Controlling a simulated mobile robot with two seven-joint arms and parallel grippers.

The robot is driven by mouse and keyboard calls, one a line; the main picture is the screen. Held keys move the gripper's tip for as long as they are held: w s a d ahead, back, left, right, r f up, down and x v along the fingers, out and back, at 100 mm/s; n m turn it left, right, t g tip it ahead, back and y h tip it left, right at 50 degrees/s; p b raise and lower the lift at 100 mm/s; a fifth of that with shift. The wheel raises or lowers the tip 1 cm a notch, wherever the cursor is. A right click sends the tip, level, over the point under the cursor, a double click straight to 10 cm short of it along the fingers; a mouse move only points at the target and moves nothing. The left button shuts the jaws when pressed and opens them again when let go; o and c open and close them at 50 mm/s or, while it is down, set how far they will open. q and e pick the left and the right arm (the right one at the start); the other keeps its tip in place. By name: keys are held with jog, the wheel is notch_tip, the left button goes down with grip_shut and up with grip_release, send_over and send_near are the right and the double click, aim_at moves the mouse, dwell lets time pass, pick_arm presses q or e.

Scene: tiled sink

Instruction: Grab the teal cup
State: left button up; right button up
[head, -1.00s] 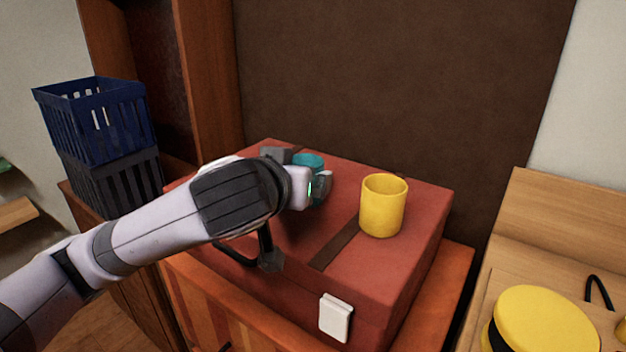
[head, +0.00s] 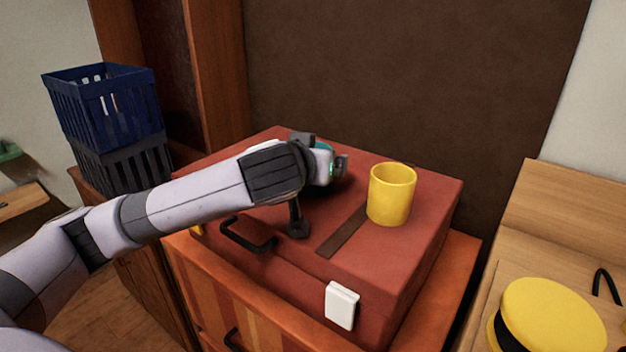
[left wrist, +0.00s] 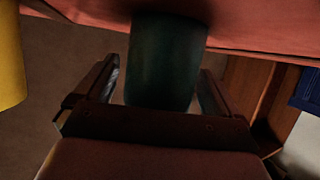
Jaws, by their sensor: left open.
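The teal cup (left wrist: 166,50) stands between the two spread fingers of my left gripper (left wrist: 160,72) in the left wrist view, with a narrow gap on either side. It looks dark there. In the head view only a small part of the teal cup (head: 323,179) shows behind my left wrist, on the red case. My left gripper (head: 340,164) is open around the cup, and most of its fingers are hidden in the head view. My right gripper is not in view.
A yellow mug (head: 391,196) stands on the red case (head: 310,243), right of my left gripper. The case has a black handle (head: 250,238). Stacked blue (head: 105,110) and black (head: 128,163) baskets stand at left. A round yellow thing (head: 553,315) lies at lower right.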

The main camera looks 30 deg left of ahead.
pick_arm(q)
jog(key=c, duration=1)
jog(key=shift+r, duration=0.15)
jog(key=shift+c, duration=0.2)
